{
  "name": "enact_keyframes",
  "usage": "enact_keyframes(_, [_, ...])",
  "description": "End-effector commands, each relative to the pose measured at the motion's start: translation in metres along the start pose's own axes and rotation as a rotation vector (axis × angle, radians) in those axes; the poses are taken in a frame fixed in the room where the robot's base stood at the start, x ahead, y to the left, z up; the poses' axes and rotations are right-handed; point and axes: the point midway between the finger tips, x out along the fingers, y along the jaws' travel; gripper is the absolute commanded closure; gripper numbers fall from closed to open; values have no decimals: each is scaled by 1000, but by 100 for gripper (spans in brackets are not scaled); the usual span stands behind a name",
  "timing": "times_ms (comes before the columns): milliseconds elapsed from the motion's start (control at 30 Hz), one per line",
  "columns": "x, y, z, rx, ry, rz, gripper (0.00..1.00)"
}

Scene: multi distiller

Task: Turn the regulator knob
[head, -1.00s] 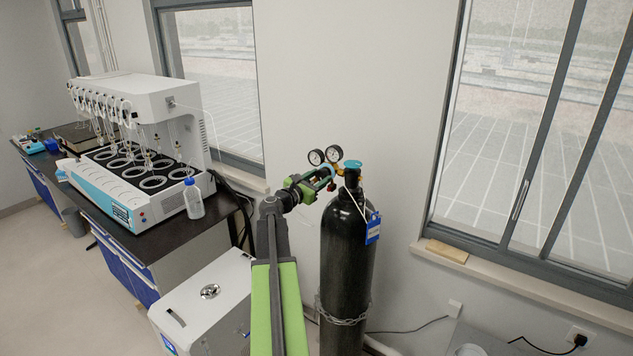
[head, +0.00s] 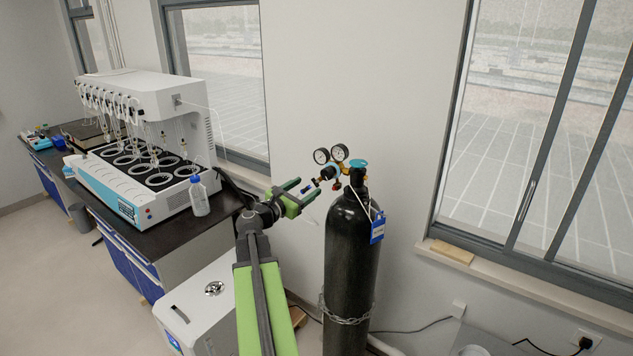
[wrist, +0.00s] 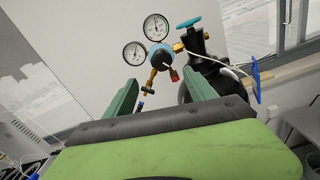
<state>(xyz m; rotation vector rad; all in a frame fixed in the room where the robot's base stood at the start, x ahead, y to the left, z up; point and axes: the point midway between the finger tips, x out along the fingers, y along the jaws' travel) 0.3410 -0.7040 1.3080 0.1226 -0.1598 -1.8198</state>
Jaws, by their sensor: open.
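The pressure regulator (head: 329,173) sits on the neck of a black gas cylinder (head: 351,265), with two round gauges (head: 330,154) above it. The wrist view shows the regulator body, with a dark round knob (wrist: 158,59) facing me, below and between the gauges. A small black-handled valve (wrist: 150,93) hangs under it. My gripper (head: 306,189) is open and empty, to the left of the regulator and apart from it. In the wrist view the regulator shows beyond and between my two green fingers (wrist: 162,82).
A teal cylinder valve handwheel (head: 358,163) tops the cylinder, and a blue tag (head: 377,228) hangs beside it. A chain (head: 345,312) wraps the cylinder. A bench with a white distiller (head: 150,115) and a bottle (head: 199,196) stands left. A white box (head: 195,310) is below my arm.

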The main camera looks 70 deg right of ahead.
Motion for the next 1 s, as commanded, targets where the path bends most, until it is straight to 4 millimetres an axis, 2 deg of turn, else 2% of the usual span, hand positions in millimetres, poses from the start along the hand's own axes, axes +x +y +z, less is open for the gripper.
enact_keyframes(33, [-17, -1, 0, 0, 1, 4, 36])
enact_keyframes(100, [-33, -1, 0, 0, 0, 3, 36])
enact_keyframes(300, [-64, 0, 0, 0, 0, 1, 36])
enact_keyframes(467, [-71, 1, 0, 0, 0, 1, 36])
enact_keyframes(900, [-71, 1, 0, 0, 0, 0, 36])
enact_keyframes(1000, [-84, 15, -8, 0, 5, 28, 36])
